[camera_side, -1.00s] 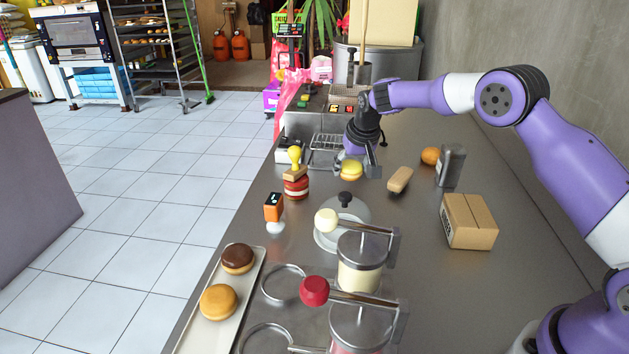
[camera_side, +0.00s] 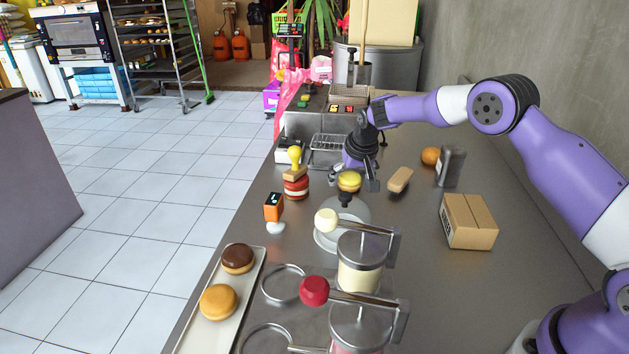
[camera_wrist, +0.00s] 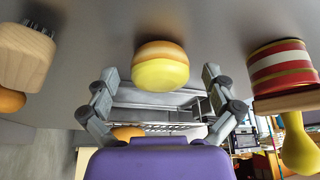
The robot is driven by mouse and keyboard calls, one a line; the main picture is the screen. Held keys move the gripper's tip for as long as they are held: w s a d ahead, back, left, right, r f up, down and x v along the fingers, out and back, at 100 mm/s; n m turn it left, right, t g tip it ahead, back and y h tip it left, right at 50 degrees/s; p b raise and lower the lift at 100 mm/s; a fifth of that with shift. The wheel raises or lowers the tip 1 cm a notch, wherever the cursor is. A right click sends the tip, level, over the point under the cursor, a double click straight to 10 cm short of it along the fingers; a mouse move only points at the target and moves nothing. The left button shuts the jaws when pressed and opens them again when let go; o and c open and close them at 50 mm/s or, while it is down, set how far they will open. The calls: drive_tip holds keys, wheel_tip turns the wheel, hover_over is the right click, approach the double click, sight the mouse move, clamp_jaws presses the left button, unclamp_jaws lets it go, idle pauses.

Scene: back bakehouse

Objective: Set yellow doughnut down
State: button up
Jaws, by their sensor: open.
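The yellow doughnut (camera_side: 349,182), with yellow icing over an orange-brown base, is upright between the fingers of my gripper (camera_side: 354,178). In the side view it appears just behind the dark knob of a round lid. In the wrist view, the doughnut (camera_wrist: 160,67) is centred near the fingertips of my gripper (camera_wrist: 160,78), with a clear gap on both sides. The fingers are open and do not touch it. Its base meets the grey counter (camera_wrist: 85,35), as far as I can tell in that upside-down view.
The round lid (camera_side: 326,240) is in front of the doughnut. A cardboard box (camera_side: 469,222) and a metal canister (camera_side: 450,166) are further right.

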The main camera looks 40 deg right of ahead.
drive_tip(key=shift+r, duration=0.1)
drive_tip(key=s+a+r+n, duration=0.1)
drive_tip(key=s+a+r, duration=0.1)
drive_tip(key=s+r, duration=0.45)
drive_tip(key=s+a+r, duration=0.2)
drive_tip(key=s+r, duration=0.2)
drive_tip(key=r, duration=0.6)
drive_tip(key=s+a+n+y, duration=0.1)
drive_tip(key=s+a, duration=0.1)
drive_tip(key=s, duration=0.7)
drive_tip(key=s+a+n+t, duration=0.1)
drive_tip(key=s+a+n, duration=0.1)
drive_tip(key=s, duration=0.8)
drive_tip(key=shift+s+n+y, duration=0.3)
drive_tip(key=shift+y, duration=0.1)
